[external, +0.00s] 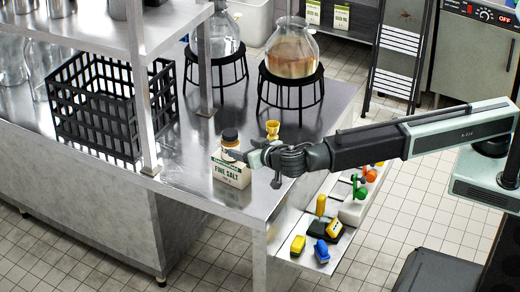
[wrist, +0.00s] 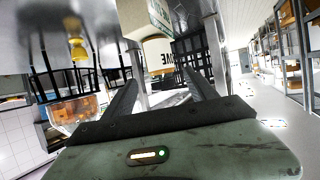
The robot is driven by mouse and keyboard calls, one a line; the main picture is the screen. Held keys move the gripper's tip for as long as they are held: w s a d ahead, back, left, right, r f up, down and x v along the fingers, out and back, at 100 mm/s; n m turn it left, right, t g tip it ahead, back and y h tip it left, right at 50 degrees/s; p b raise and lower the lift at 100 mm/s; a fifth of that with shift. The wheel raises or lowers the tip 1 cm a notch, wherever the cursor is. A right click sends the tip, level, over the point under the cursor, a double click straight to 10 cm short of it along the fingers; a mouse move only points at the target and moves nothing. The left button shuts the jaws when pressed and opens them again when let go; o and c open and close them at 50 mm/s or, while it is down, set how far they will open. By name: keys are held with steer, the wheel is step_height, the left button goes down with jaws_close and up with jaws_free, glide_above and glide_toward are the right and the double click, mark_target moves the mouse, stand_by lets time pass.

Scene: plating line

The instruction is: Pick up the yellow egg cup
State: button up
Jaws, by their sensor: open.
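The small yellow egg cup (external: 272,127) stands on the steel counter behind my gripper in the external view. In the wrist view the egg cup (wrist: 77,50) appears upside down, outside and left of the jaws. My gripper (external: 246,155) reaches left over the counter, in front of the egg cup and beside the salt box. In the wrist view its two dark fingers (wrist: 159,76) are spread with nothing held between them.
A flask of amber liquid (external: 291,52) stands on a black stand behind. A black wire crate (external: 95,118) is at left. Small coloured items lie on a lower shelf (external: 285,243).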

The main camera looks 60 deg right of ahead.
steer(key=s+d+f+b, duration=0.2)
steer(key=d, duration=0.2)
steer(key=m+g+h+b, duration=0.1)
steer(key=m+h+b, duration=0.1)
steer(key=b, duration=0.7)
glide_toward(276, 129)
steer(key=x, duration=0.5)
steer(key=shift+s+f, duration=0.1)
steer(key=shift+s, duration=0.05)
steer(key=b+x, duration=0.2)
steer(key=x, duration=0.5)
steer(key=shift+w+d+f+b, duration=0.1)
steer(key=shift+w+b, duration=0.3)
steer(key=c, duration=1.4)
steer(key=shift+r, duration=0.2)
